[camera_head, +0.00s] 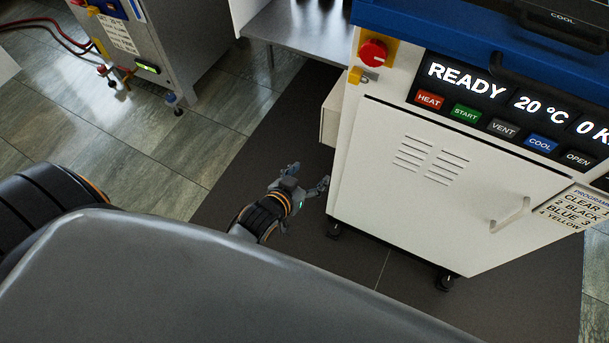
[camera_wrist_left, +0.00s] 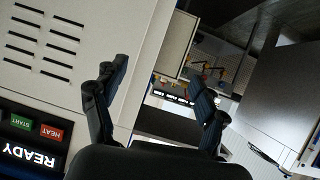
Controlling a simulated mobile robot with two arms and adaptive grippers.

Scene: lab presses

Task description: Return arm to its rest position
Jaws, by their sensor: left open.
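My left gripper (camera_head: 308,180) is low beside the left side of a white lab press (camera_head: 440,190), over the dark floor mat. In the left wrist view my left gripper (camera_wrist_left: 158,95) shows two dark fingers spread apart, with nothing between them. The press's vented white panel (camera_wrist_left: 50,50) fills the left of that view, close to one finger; I cannot tell whether they touch. My right gripper is in neither view.
The press has a blue top (camera_head: 450,30), a red knob (camera_head: 373,52), a READY display (camera_head: 467,80) and a door handle (camera_head: 510,213). A grey machine (camera_head: 165,45) stands at upper left, a metal table (camera_head: 300,25) behind. Dark mat (camera_head: 235,170) and tiled floor (camera_head: 205,130) are clear.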

